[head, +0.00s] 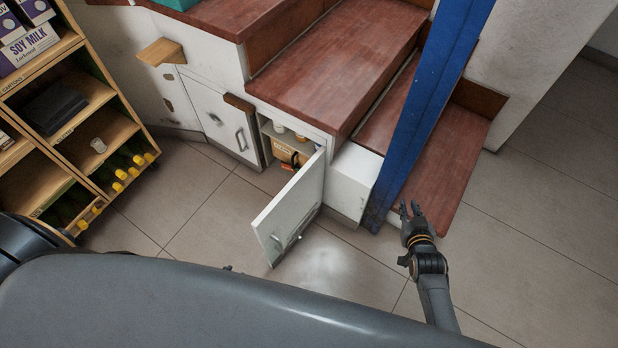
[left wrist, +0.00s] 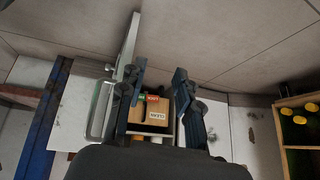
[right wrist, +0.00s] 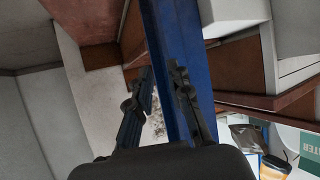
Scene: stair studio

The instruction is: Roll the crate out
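A tan crate (head: 285,152) with items in it sits inside the open cupboard under the stairs. In the left wrist view the crate (left wrist: 156,105) shows a white label and a red-and-green item, between and beyond my left fingers. My left gripper (left wrist: 160,80) is open and empty, facing the cupboard; in the head view it is hidden behind my body. The cupboard door (head: 292,208) stands swung open toward me. My right gripper (head: 410,209) is open and empty, beside the lowest stair tread.
A blue post (head: 425,105) rises in front of the red-brown stairs (head: 335,62), close to my right gripper (right wrist: 163,82). A shelf rack (head: 92,92) with cartons and yellow-capped bottles stands at the left. A closed cupboard door (head: 215,118) adjoins the open one. The tiled floor at right is clear.

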